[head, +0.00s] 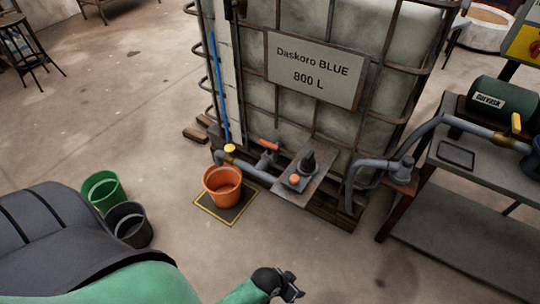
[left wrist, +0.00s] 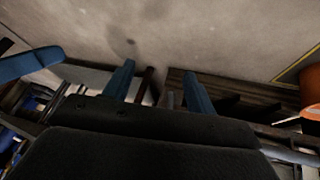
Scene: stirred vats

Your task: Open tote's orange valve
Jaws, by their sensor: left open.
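The tote (head: 400,60) is a caged white tank labelled "Daskoro BLUE 800 L". Its orange valve handle (head: 269,145) sits on a grey outlet fitting low on the tote's front, left of a metal plate. My left gripper (head: 290,291) is low in the front at the bottom of the head view, well apart from the valve and empty. Its two blue fingers stand apart in the left wrist view (left wrist: 161,85), with nothing between them. The valve handle cannot be made out in the wrist view. My right gripper is not in view.
An orange bucket (head: 222,187) stands on a yellow-edged mat (head: 239,212) under the pipe's yellow-topped end (head: 230,149). The plate (head: 304,190) carries a black fitting and orange knob (head: 294,180). A pump bench (head: 470,165) stands right. Green (head: 103,190) and dark buckets (head: 131,226) stand left. Front floor is clear.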

